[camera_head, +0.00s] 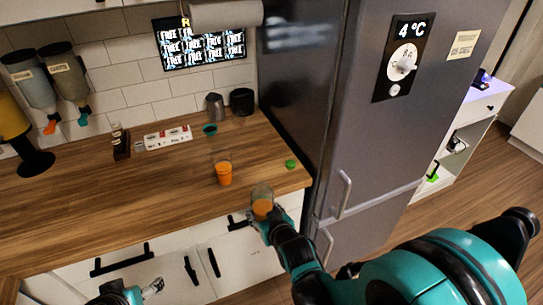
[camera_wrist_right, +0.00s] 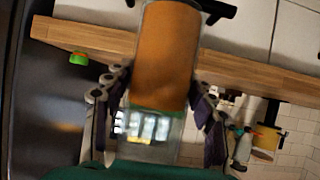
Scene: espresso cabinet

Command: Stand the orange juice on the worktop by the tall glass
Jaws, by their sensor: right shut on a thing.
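The orange juice (camera_head: 262,207) is a clear container with orange liquid in its lower part. My right gripper (camera_head: 263,217) is shut on it, in front of the worktop's front edge near the fridge. In the right wrist view the juice (camera_wrist_right: 167,60) sits between the two dark fingers (camera_wrist_right: 160,110), and that picture looks upside down. The tall glass (camera_head: 224,174) stands upright on the wooden worktop (camera_head: 100,205), with orange liquid in it and a clear top. My left gripper (camera_head: 152,289) is low in front of the cabinets, apart from these things; its finger opening is unclear.
A small green thing (camera_head: 290,164) lies on the worktop near its right end. The grey fridge (camera_head: 345,110) rises just right of it. A teal-rimmed dark item (camera_head: 210,129), metal cup (camera_head: 215,107) and white socket strip (camera_head: 168,138) are behind. The worktop left of the glass is clear.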

